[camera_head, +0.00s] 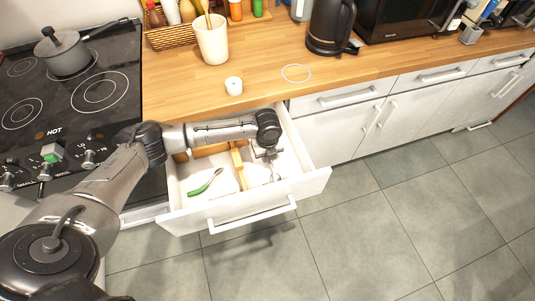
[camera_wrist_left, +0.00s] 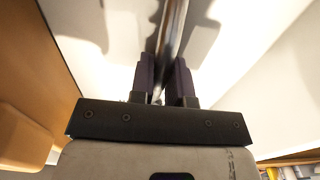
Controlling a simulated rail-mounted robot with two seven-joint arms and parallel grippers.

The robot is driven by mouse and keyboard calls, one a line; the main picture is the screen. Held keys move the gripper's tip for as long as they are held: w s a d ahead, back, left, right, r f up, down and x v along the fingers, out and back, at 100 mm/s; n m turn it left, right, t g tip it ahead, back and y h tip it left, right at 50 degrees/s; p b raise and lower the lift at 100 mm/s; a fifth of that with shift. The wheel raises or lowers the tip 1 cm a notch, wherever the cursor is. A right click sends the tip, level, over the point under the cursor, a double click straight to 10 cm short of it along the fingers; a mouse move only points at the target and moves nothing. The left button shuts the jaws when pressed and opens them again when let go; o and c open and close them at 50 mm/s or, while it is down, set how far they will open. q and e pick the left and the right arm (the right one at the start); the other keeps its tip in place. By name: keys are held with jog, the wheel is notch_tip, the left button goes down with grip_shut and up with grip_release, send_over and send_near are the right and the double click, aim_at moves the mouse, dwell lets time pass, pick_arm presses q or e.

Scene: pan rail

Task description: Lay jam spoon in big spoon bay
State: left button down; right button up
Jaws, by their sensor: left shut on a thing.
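My left gripper (camera_head: 268,157) is down in the open drawer (camera_head: 215,211), over its right-hand bay (camera_head: 287,163). In the left wrist view the gripper (camera_wrist_left: 166,78) is shut on a thin shiny metal handle (camera_wrist_left: 176,28), which I take to be the jam spoon. The spoon's bowl cannot be made out. In the head view the arm and gripper hide most of it. A wooden divider (camera_head: 239,168) stands to the left of the gripper. My right gripper is not in view.
A green-handled utensil (camera_head: 205,183) lies in the drawer's left bay. A pot (camera_head: 65,54) stands on the stove.

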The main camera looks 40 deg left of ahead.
pick_arm(q)
jog(key=c, duration=1)
grip_release()
jog(key=shift+c, duration=0.2)
jog(key=shift+r, duration=0.1)
notch_tip(320, 180, up, 3)
jog(key=p, duration=0.4)
jog(key=shift+r+p, duration=1.35)
jog(key=shift+p, duration=0.4)
